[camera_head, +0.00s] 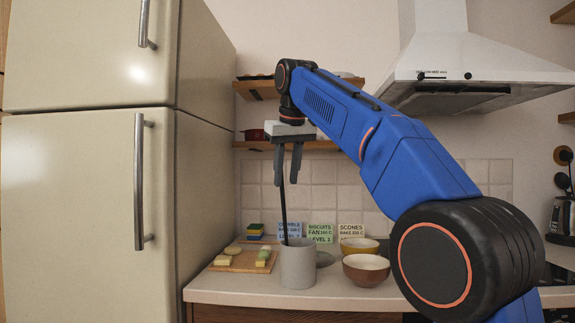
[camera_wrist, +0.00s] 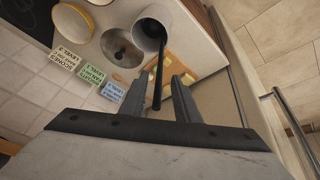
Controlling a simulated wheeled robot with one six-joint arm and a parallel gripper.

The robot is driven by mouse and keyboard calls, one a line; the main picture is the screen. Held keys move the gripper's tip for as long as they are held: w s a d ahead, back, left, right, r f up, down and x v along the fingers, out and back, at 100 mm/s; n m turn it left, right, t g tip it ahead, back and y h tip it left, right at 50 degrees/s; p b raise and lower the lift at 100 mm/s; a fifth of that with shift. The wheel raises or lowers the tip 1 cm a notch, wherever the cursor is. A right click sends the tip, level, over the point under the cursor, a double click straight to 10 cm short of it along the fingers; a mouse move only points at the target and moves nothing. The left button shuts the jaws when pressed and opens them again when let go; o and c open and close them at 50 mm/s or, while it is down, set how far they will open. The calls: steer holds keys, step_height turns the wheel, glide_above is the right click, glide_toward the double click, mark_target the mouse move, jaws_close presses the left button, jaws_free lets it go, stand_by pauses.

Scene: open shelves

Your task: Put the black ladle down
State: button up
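The black ladle (camera_head: 284,215) stands slightly tilted with its lower end inside the grey crock (camera_head: 298,268); its bowl is hidden there. The handle rises to my gripper (camera_head: 288,180) above the crock. In the wrist view, the ladle handle (camera_wrist: 158,75) runs between the two fingers of my gripper (camera_wrist: 160,80). The fingers are apart, with a gap seen on each side of the handle. The crock's round mouth (camera_wrist: 150,22) shows at the top of the wrist view.
A grey round dish (camera_wrist: 121,50) lies beside the crock. Two bowls (camera_head: 366,270) (camera_head: 360,247) stand to the right. A board (camera_head: 240,264) with food pieces lies left, near the fridge (camera_head: 90,200). Recipe cards (camera_head: 320,234) stand behind; a shelf (camera_head: 310,146) is above.

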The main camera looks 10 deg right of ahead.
steer(key=shift+v, duration=1.7)
steer(key=s+d+f+m, duration=0.1)
steer(key=s+d+f, duration=0.3)
steer(key=s+f, duration=0.8)
steer(key=s+d+f+m, duration=0.1)
steer(key=s+d+f, duration=0.3)
steer(key=s+f, duration=0.8)
steer(key=s+d+f+m, duration=0.1)
steer(key=s+d+f, duration=0.2)
steer(key=s+f, duration=0.9)
step_height(320, 180, down, 15)
steer(key=shift+d+r, duration=0.25)
steer(key=shift+d, duration=0.15)
steer(key=shift+o, duration=0.5)
steer(key=shift+a, duration=0.15)
